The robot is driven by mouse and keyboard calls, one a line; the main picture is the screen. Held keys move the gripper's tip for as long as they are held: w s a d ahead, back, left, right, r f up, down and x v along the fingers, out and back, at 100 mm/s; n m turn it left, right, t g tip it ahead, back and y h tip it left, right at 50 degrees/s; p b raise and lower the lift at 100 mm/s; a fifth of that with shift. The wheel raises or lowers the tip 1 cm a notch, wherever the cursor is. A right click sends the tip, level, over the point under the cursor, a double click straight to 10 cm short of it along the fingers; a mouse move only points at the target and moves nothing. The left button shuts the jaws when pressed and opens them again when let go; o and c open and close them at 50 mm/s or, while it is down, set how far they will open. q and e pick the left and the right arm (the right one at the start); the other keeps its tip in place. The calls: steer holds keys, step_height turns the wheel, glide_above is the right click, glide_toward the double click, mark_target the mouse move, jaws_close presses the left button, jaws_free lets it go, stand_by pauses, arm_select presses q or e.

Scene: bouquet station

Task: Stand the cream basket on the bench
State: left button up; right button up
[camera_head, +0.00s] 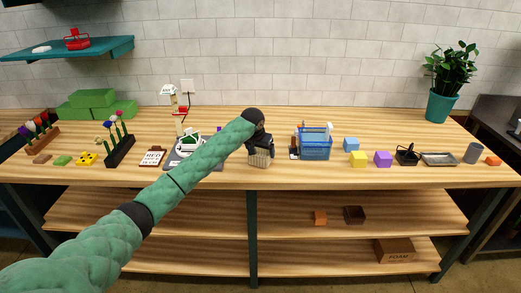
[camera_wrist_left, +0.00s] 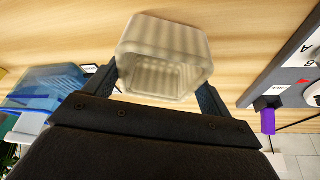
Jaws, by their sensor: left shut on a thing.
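The cream basket (camera_head: 261,159) is small and ribbed, and it sits below my left gripper (camera_head: 259,148) near the front edge of the bench (camera_head: 340,175). In the left wrist view the basket (camera_wrist_left: 160,50) is between the two dark fingers of my left gripper (camera_wrist_left: 158,85), which is shut on it. Its open top faces the wrist camera and its inside looks empty. It appears about upright in the head view. I cannot tell whether its base touches the bench. My right gripper is in neither view.
A blue crate (camera_head: 315,149) stands just right of the basket. A grey scale-like device (camera_head: 186,158) is left, partly behind my arm. Yellow (camera_head: 357,159) and purple (camera_head: 383,160) blocks lie further right. Bare wood shows in front of the crate.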

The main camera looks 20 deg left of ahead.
arm_select(q)
steer(key=shift+f, duration=0.1)
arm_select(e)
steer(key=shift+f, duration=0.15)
arm_select(q)
steer(key=shift+f, duration=0.1)
steer(key=o, duration=0.9)
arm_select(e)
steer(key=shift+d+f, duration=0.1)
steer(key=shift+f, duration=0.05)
arm_select(q)
steer(key=shift+s+r, duration=0.1)
steer(key=shift+r, duration=0.25)
steer(key=b+v, duration=0.3)
steer(key=v, duration=0.8)
steer(key=shift+s+r, duration=0.15)
steer(key=shift+r, duration=0.05)
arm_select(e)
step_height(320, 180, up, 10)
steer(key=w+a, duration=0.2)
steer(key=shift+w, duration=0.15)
arm_select(q)
steer(key=shift+f, duration=0.1)
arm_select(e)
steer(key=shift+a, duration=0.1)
